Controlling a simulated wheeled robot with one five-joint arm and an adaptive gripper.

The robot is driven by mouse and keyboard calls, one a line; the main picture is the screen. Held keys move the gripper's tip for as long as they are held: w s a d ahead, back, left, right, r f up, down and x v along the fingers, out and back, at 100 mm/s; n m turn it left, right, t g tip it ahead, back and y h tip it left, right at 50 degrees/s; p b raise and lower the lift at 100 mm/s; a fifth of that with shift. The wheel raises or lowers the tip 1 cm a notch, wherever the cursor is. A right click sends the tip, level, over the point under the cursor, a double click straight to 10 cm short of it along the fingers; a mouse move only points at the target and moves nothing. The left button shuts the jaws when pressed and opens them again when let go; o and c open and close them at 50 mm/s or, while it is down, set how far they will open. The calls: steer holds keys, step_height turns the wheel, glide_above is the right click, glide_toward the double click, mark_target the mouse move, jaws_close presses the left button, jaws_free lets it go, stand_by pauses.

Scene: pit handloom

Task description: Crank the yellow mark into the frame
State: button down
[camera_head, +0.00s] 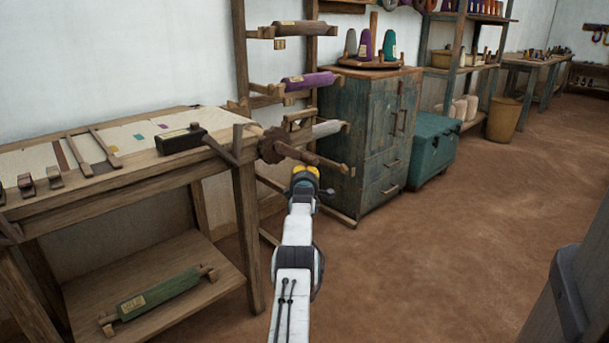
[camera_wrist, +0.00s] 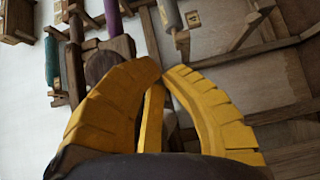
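A wooden crank hub (camera_head: 270,147) with a handle arm (camera_head: 315,160) sits at the right end of the wooden table. A dark block with a label (camera_head: 181,139) stands at the strip's right end. My gripper (camera_head: 305,171) is just below and in front of the handle arm. In the wrist view its yellow fingers (camera_wrist: 162,72) meet or nearly meet at the tips, with nothing visibly held. Contact with the handle cannot be told.
A green-wrapped roller (camera_head: 160,292) lies on the table's lower shelf. A rack with a purple roller (camera_head: 308,81) stands behind the crank. A blue-green cabinet (camera_head: 372,140) and a teal chest (camera_head: 432,150) stand to the right. The floor (camera_head: 450,250) at right is clear.

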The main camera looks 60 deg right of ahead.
steer(key=shift+s+d+r, duration=0.15)
steer(key=shift+d+r, duration=0.15)
stand_by(0.6)
